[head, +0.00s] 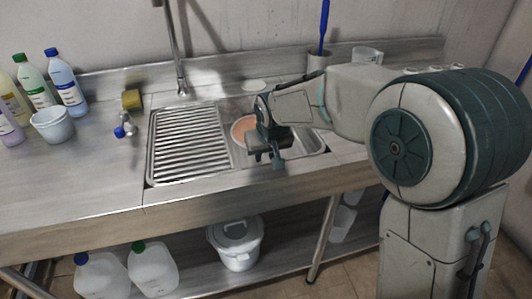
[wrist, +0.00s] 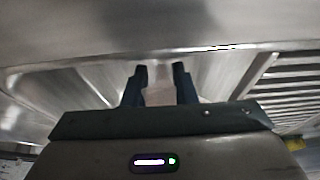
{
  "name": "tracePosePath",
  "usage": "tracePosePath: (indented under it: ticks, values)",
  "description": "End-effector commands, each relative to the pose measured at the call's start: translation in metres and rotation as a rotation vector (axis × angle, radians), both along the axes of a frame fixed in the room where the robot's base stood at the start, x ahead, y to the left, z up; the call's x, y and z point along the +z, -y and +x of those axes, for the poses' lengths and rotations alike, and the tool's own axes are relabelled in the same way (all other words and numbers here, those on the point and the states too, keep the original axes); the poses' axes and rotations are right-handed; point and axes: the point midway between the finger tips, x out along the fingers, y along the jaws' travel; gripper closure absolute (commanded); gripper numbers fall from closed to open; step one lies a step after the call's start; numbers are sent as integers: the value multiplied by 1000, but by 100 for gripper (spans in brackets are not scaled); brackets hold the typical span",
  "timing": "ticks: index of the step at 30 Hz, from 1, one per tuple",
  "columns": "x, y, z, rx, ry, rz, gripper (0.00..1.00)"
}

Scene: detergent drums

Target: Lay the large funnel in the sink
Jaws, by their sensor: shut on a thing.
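An orange-pink round thing, apparently the large funnel (head: 241,127), shows in the head view at the sink, partly hidden behind my gripper. The sink basin (head: 312,141) is at the right of the ribbed drainboard, and my arm reaches over it. In the wrist view, the two dark fingers of my gripper (wrist: 160,76) are closed on a pale pinkish piece, which appears to be part of the funnel (wrist: 158,96). The metal sink walls surround the fingers there. Whether the funnel touches the basin floor cannot be told.
The ribbed drainboard (head: 188,143) is empty. A tap (head: 181,82) stands behind it. Several bottles, a small bucket (head: 52,125) and a yellow sponge (head: 131,99) are on the left counter. A cup with a blue-handled brush (head: 322,30) stands behind the sink.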

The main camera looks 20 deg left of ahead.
Motion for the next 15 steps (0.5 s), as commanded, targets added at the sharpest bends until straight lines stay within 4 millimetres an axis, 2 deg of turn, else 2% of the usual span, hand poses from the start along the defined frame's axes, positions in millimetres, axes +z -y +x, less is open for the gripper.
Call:
tracePosePath:
  ticks: [4, 5, 6, 7, 15]
  values:
    - [-6, 0, 0, 0, 0, 0, 97]
    - [-5, 0, 0, 0, 0, 0, 70]
    - [-4, 0, 0, 0, 0, 0, 58]
    - [-4, 0, 0, 0, 0, 0, 53]
    - [-3, 0, 0, 0, 0, 0, 53]
